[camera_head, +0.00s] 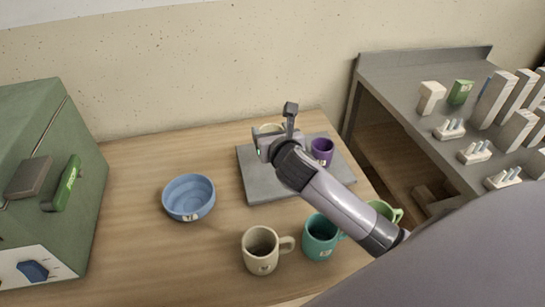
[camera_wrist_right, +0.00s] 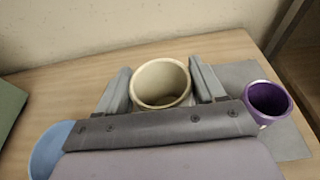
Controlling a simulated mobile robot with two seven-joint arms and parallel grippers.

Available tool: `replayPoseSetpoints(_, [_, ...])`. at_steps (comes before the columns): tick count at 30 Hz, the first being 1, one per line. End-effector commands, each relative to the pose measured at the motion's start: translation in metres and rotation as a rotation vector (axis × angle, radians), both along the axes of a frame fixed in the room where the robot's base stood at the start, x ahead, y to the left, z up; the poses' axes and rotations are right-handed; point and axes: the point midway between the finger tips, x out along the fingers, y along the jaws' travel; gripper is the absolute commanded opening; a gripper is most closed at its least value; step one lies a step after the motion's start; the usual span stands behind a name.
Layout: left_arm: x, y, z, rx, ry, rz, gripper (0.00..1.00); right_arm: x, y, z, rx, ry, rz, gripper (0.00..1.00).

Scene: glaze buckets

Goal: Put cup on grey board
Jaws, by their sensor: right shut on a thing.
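The grey board (camera_head: 258,183) lies flat on the wooden table near the wall. My right gripper (camera_head: 268,140) is over the board's back left part. In the right wrist view the gripper (camera_wrist_right: 163,88) is shut on a cream cup (camera_wrist_right: 160,82), with one finger on each side of it. The cup is upright. In the head view only its rim (camera_head: 271,127) shows behind the gripper, so I cannot tell whether its base touches the board. A purple cup (camera_head: 322,150) stands on the board's right part; it also shows in the right wrist view (camera_wrist_right: 268,100). My left gripper is not in view.
A blue bowl (camera_head: 189,197) is left of the board. A beige mug (camera_head: 261,251), a teal mug (camera_head: 319,238) and a green cup (camera_head: 384,210) stand in front. A green box (camera_head: 60,165) is at the left, a grey shelf table (camera_head: 400,80) at the right.

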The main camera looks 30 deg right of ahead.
Motion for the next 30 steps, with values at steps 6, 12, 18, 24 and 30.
replayPoseSetpoints(6, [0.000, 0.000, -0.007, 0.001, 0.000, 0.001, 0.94, 0.000, 0.000, -0.027, 0.000, -0.002, 0.000, 0.32])
replayPoseSetpoints(12, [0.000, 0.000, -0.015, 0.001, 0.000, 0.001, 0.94, 0.000, 0.000, -0.055, 0.002, 0.000, -0.002, 0.32])
replayPoseSetpoints(18, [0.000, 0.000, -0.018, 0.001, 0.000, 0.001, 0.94, 0.000, 0.000, -0.070, 0.000, -0.002, 0.000, 0.32])
replayPoseSetpoints(24, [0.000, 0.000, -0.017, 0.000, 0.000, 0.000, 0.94, 0.000, 0.000, -0.069, 0.000, -0.003, 0.001, 0.32])
replayPoseSetpoints(30, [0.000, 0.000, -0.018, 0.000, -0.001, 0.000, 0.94, 0.000, 0.000, -0.073, 0.000, -0.001, 0.000, 0.85])
